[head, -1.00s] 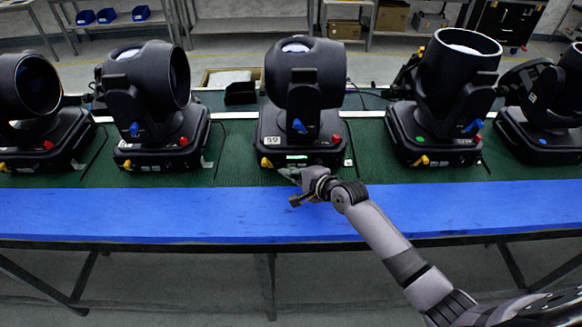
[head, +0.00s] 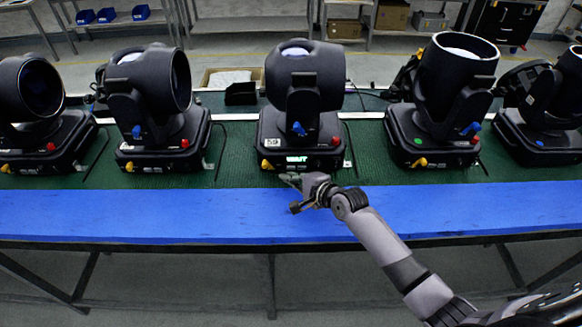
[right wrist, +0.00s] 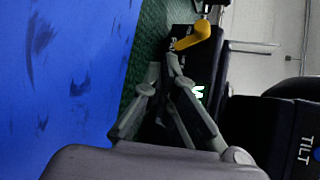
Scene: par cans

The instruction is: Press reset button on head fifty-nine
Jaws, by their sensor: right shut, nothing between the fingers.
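Head fifty-nine (head: 304,80) is the black moving-head light in the middle of the row, with a "59" label on its base. Its front panel display (head: 297,159) is lit and reads "WAIT". A yellow connector (head: 266,165), a blue knob (head: 298,128) and a red knob (head: 336,140) show on it. I cannot make out which part is the reset button. My right gripper (head: 287,178) is shut and empty, just in front of the panel and below the display. In the right wrist view its fingertips (right wrist: 166,58) are close to the yellow connector (right wrist: 194,36). My left gripper is out of view.
Similar lights stand on both sides, including one to the left (head: 150,85) and one to the right (head: 450,90). They stand on a green mat (head: 232,160). The blue front strip of the bench (head: 130,212) is clear apart from my right arm over it.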

